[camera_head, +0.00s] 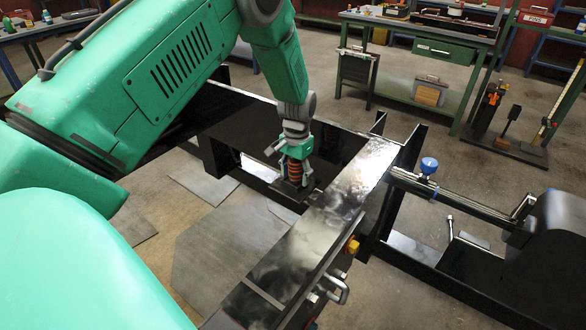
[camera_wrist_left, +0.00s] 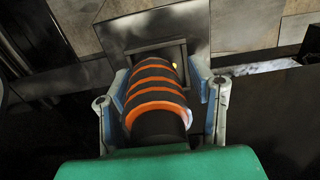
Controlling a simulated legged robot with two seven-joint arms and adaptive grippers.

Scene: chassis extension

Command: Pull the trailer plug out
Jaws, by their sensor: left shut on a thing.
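The trailer plug (camera_head: 294,170) is a black cylinder with several orange rings. In the head view it stands upright, low beside the black chassis beams. My left gripper (camera_head: 291,158) comes down on it from above and has its fingers on both sides of it. In the left wrist view the plug (camera_wrist_left: 156,92) lies between the two fingers of the left gripper (camera_wrist_left: 162,100), which is shut on it. Its far end meets a dark square socket or bracket (camera_wrist_left: 158,52); whether it is still seated there I cannot tell. My right gripper is not in view.
A glossy black chassis beam (camera_head: 310,235) runs diagonally just right of the gripper. A bar with a blue knob (camera_head: 429,166) lies farther right. Grey plates (camera_head: 215,250) lie on the floor. A green workbench (camera_head: 440,50) and a tool stand (camera_head: 490,105) are at the back.

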